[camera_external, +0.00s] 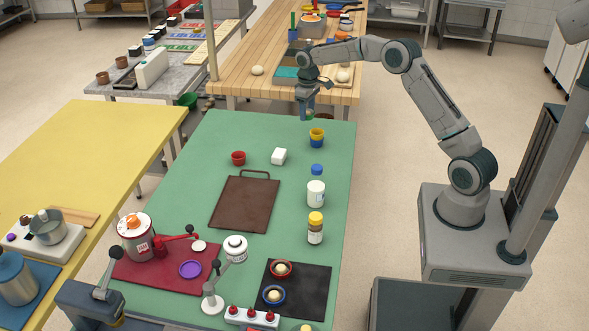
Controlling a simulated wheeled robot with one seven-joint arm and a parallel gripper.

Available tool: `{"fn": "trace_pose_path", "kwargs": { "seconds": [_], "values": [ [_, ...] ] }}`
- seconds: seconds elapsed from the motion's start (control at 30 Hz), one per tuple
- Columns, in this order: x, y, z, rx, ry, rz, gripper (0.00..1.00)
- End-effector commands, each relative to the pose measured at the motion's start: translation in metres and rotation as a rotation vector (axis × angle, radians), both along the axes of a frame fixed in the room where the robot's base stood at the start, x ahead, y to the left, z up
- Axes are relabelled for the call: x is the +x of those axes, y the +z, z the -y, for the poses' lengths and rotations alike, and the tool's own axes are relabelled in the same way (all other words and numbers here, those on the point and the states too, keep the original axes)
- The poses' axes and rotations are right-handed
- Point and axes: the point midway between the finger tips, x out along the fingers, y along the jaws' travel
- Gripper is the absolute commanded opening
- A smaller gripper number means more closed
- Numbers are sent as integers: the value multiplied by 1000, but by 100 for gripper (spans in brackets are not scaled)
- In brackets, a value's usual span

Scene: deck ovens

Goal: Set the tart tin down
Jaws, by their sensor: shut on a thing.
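My gripper (307,110) points down above the far end of the green table (200,185), near its back right corner. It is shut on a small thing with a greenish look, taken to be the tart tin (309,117). Only a little of the tin shows between the fingers, so its shape and tilt are hard to tell. It appears to be held above the table top. A yellow cup sits stacked on a blue cup (317,142) just below and to the right of it in the picture.
A brown board (245,203) lies mid-table. Two bottles, one blue-capped (316,193) and one yellow-capped (315,228), stand near the right edge. A wooden table (240,75) is behind.

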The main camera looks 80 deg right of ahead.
Motion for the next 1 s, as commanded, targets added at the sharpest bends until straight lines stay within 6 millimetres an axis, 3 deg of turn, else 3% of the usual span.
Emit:
{"fn": "trace_pose_path", "kwargs": {
  "seconds": [0.1, 0.23, 0.37, 0.7, 1.0],
  "values": [
    [-13, -1, 26, 0, -47, 0, 28],
    [-14, -4, 34, 0, -64, -1, 28],
    [2, -15, 23, 2, -64, -3, 28],
    [65, -59, -17, 0, -64, -1, 28],
    [80, -74, -26, 0, -67, -1, 28]
  ]
}}
